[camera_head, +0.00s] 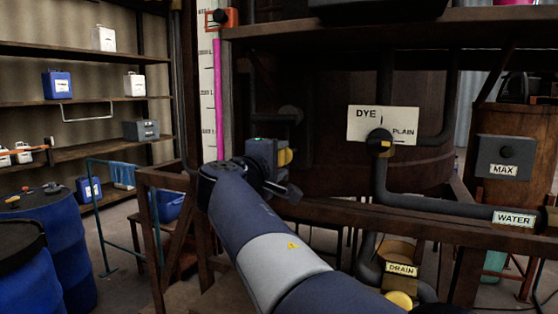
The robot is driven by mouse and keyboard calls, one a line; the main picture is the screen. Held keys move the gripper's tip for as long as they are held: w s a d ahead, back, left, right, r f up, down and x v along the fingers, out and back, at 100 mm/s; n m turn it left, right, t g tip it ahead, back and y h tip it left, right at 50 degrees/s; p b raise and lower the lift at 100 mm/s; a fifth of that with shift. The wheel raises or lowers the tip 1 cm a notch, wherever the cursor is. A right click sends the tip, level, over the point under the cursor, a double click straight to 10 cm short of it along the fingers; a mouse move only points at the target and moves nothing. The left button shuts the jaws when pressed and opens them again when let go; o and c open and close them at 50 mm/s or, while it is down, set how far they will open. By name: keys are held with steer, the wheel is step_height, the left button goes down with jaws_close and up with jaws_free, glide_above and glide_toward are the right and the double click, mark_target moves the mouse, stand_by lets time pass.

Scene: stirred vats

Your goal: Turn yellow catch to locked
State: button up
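My gripper (265,155) is at the end of my blue and white arm, in front of the vat frame in the middle of the view. Its fingers point away and are hidden, so I cannot tell whether it is open or shut. A small yellow part (285,157) shows just right of my gripper; contact is unclear. I cannot tell whether it is the yellow catch or which way it is turned. Another yellow mark is on the dark knob (381,142) under the DYE / PLAIN plate (370,124). A round yellow part (399,299) shows below the DRAIN label (401,268).
A brown rail (430,218) runs across behind my arm. A WATER-labelled pipe (513,218) and a grey MAX box (504,157) are at the right. A gauge with a magenta column (217,100) stands left of the vat. Blue drums (65,240) stand at the left.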

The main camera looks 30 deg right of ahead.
steer(key=shift+o, duration=1.2)
steer(key=shift+a, duration=0.1)
steer(key=v, duration=1)
steer(key=shift+s+a+b, duration=0.25)
steer(key=shift+b, duration=0.15)
steer(key=p+x, duration=0.1)
steer(key=x, duration=1)
steer(key=shift+a, duration=0.1)
